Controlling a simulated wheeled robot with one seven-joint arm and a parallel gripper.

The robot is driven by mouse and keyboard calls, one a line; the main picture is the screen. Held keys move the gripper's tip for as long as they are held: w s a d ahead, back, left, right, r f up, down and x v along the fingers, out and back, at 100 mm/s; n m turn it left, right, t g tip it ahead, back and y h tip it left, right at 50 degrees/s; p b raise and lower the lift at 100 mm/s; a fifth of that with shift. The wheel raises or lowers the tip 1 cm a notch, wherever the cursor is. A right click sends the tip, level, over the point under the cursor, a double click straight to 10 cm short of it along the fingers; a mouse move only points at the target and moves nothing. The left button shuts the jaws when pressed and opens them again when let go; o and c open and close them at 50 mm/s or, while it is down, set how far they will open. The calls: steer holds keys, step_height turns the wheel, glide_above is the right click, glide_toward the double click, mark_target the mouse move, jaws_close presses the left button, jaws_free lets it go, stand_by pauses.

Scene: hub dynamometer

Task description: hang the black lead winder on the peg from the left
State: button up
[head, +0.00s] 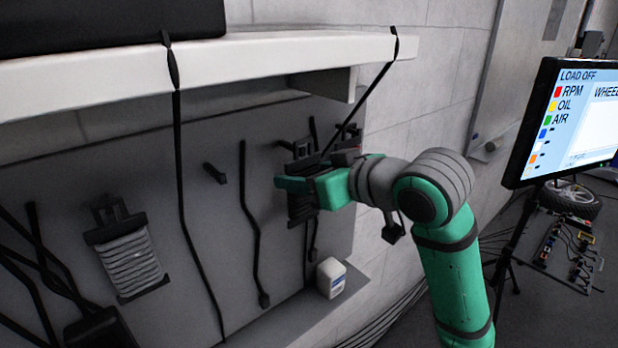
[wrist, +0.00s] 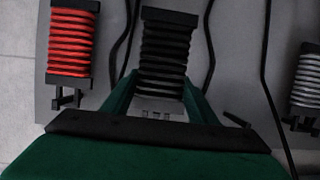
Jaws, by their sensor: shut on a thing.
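The black lead winder (wrist: 163,50) lies between my green fingers in the wrist view. My gripper (wrist: 160,88) is shut on it near its end bar. In the head view, my gripper (head: 292,184) is close to the dark pegboard, and the black winder (head: 301,207) shows partly behind and below it. I cannot tell whether a peg still bears the winder. A bare peg (head: 214,172) sticks out left of my gripper; it also shows in the wrist view (wrist: 237,120), right of the fingers.
A grey winder (head: 130,260) hangs at the left; a red winder (wrist: 72,40) shows in the wrist view. Dark leads hang between them. A white shelf (head: 290,50) overhangs the board (head: 270,235). A white bottle (head: 332,278) stands below; a monitor (head: 580,125) stands right.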

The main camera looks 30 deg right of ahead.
steer(key=shift+x, duration=1.5)
steer(key=o, duration=1.3)
steer(key=v, duration=1)
steer(key=shift+s+r, duration=0.1)
steer(key=shift+s, duration=0.25)
steer(key=shift+w, duration=0.1)
